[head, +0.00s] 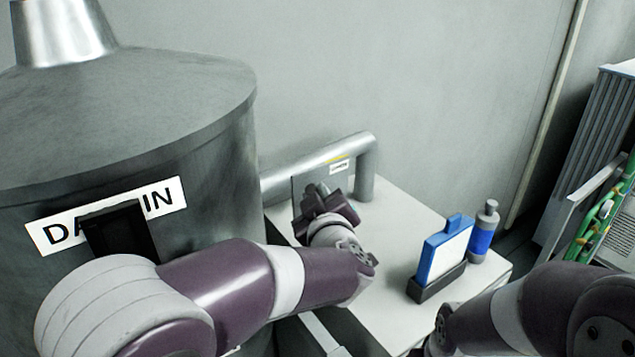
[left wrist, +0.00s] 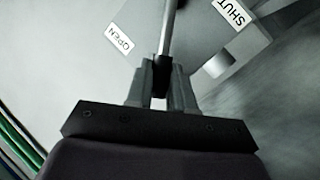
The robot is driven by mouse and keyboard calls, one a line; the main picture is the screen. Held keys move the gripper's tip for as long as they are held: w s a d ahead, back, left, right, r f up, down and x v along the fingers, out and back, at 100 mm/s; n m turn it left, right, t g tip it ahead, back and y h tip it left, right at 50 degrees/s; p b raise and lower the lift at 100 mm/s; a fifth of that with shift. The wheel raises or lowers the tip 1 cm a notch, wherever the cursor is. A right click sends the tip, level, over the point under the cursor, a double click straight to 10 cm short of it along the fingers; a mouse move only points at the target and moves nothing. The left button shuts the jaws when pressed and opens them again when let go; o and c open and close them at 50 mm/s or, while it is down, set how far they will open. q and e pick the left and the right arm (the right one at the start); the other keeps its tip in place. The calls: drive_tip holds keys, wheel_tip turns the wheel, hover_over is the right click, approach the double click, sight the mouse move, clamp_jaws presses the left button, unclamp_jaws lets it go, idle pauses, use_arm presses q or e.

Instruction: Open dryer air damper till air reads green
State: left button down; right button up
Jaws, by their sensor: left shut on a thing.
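My left gripper (head: 318,190) is at the duct behind the white table, beside the large grey drum. In the left wrist view the left gripper (left wrist: 161,72) is shut on the damper lever (left wrist: 169,28), a thin metal rod with a dark grip. The lever lies between an OPEN label (left wrist: 119,39) on its left and a SHUT label (left wrist: 231,12) on its right, nearer OPEN. The air duct (head: 362,165) is a grey pipe with a small label and a yellow mark. No green air reading can be made out. My right arm shows at lower right; its gripper is out of view.
The grey drum (head: 215,135), partly lettered, fills the left side. On the white table (head: 395,215) stand a blue clipboard in a dark holder (head: 440,282) and a grey bottle with a blue band (head: 482,235). A grey rack (head: 590,150) stands at right.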

idle(0.3)
use_arm(q)
drive_tip(key=c, duration=1)
unclamp_jaws()
drive_tip(key=shift+s+d, duration=0.1)
drive_tip(key=b+v, duration=0.5)
drive_tip(key=v, duration=0.7)
drive_tip(key=shift+s+d, duration=0.1)
drive_tip(key=shift+s, duration=0.2)
